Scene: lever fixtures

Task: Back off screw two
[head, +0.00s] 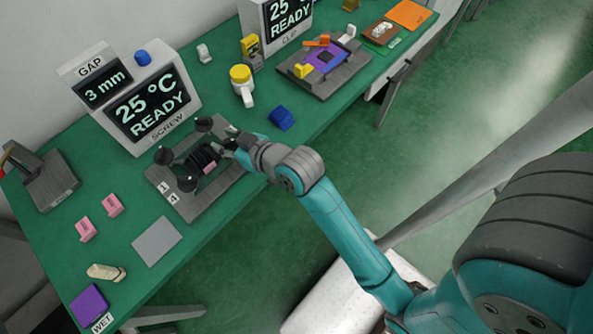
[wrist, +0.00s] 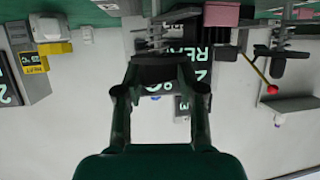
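The screw fixture (head: 180,205) is a grey plate on the green bench with several black-knobbed screws around a dark ribbed middle part (head: 203,158) and a small pink block (head: 210,167). Knobs show at the back (head: 204,123), left (head: 162,155) and front (head: 187,183). Labels 1 and 4 show on the near-left edge; no label for screw two is readable. My gripper (head: 232,146) is at the fixture's right side, close to its parts there, and hides some of them.
A display (head: 150,108) behind the fixture reads 25 °C READY, SCREW; a smaller one (head: 103,86) reads GAP 3 mm. Pink blocks (head: 112,205), a grey pad (head: 157,241), a blue block (head: 281,118) and a yellow-capped bottle (head: 241,78) stand around. Bench space between them is clear.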

